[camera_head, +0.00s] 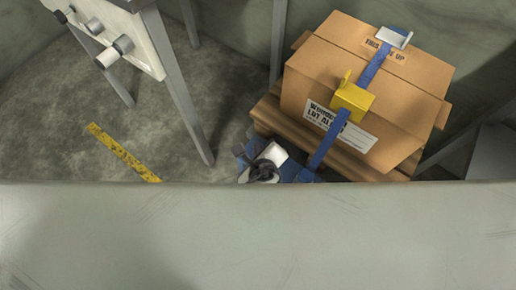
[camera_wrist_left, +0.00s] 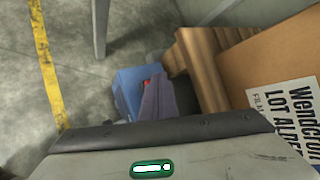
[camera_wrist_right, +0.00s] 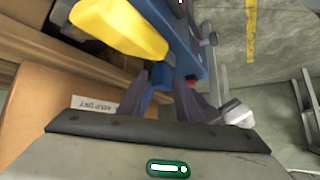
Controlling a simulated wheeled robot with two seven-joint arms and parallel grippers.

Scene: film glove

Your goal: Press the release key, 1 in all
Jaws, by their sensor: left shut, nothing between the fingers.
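A blue device with a red part, which may be the release key (camera_wrist_left: 147,84), stands low beside the cardboard box. The red part also shows in the right wrist view (camera_wrist_right: 191,78). In the head view, my left gripper (camera_head: 262,172) is a small dark shape by the blue device. Its fingers (camera_wrist_left: 155,98) are shut and empty, and their tips overlap the blue device close to the red part; contact cannot be told. My right gripper (camera_wrist_right: 165,85) has its fingers apart, with blue parts beyond them. It cannot be made out in the head view.
The cardboard box (camera_head: 400,105) rests on a wooden pallet (camera_head: 268,115), crossed by a blue strap (camera_head: 372,68) with a yellow block (camera_head: 351,100). A white panel with knobs (camera_head: 125,35) stands left. A yellow floor line (camera_head: 122,152) crosses open floor. A grey surface fills the foreground.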

